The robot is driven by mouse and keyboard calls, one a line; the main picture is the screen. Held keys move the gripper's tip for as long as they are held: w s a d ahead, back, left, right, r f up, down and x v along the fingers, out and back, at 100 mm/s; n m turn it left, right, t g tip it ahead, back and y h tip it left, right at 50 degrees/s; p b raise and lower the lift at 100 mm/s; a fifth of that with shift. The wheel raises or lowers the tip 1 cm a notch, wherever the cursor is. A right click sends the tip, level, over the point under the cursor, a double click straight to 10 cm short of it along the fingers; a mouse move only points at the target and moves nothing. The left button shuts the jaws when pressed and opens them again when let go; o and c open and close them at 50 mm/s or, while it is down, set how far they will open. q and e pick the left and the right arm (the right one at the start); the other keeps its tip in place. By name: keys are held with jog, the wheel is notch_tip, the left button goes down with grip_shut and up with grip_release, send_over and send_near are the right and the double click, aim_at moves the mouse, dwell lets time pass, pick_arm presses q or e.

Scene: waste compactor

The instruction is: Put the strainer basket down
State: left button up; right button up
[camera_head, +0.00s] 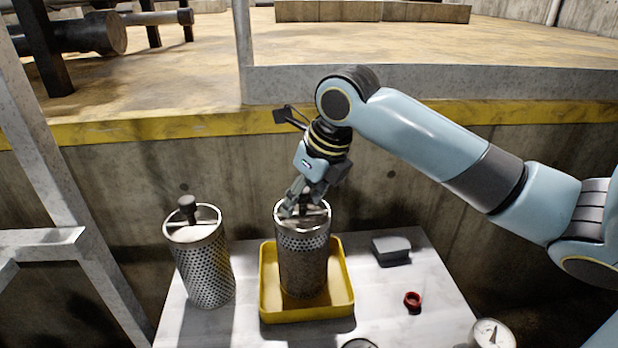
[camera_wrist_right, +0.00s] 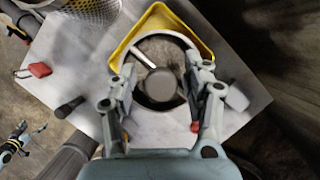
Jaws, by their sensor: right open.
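A dark, dirty perforated strainer basket (camera_head: 302,255) stands upright in a yellow tray (camera_head: 307,316) on a white table. My right gripper (camera_head: 298,203) is over the basket's top, with its fingers at the rim. In the right wrist view the right gripper (camera_wrist_right: 162,78) is open, its fingers apart on either side of the basket's round knob (camera_wrist_right: 160,84). I see a gap around the knob. The basket's rim (camera_wrist_right: 146,40) and the yellow tray (camera_wrist_right: 157,17) show behind it. My left gripper is not in the head view.
A cleaner perforated basket (camera_head: 206,268) stands left of the tray. A concrete wall with a yellow edge (camera_head: 200,128) rises behind.

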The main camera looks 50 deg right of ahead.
jog(key=v, duration=1.2)
jog(key=shift+f, duration=0.1)
